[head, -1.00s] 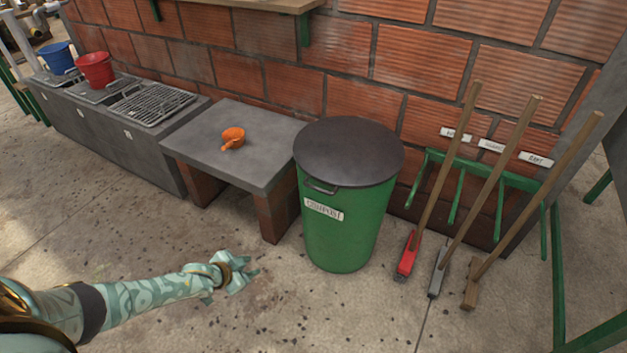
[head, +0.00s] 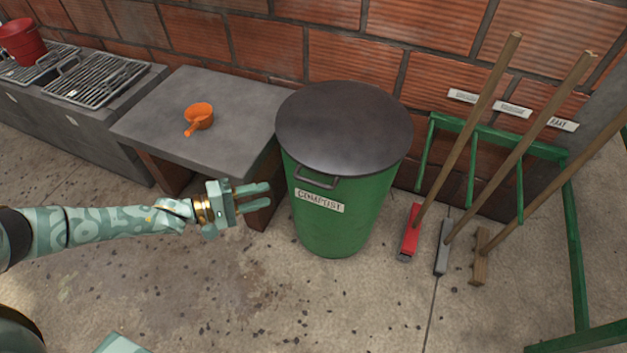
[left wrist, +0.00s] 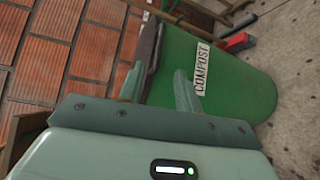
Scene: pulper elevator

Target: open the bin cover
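A green bin (head: 342,215) labelled COMPOST stands on the floor in the middle of the head view. Its dark round cover (head: 345,127) lies flat on top, closed, with a handle (head: 317,181) on the front left of its rim. My left gripper (head: 262,195) is open and empty, just left of the bin and its handle, pointing right at it. In the left wrist view, the fingers (left wrist: 158,88) are spread apart before the bin (left wrist: 230,85), with the cover's edge and handle (left wrist: 156,48) beyond them. My right gripper is not in view.
A grey slab table (head: 205,115) with an orange scoop (head: 199,117) stands left of the bin, against the brick wall. Long-handled tools, including one with a red head (head: 409,243), lean on a green rack (head: 500,145) at right. The front floor is clear.

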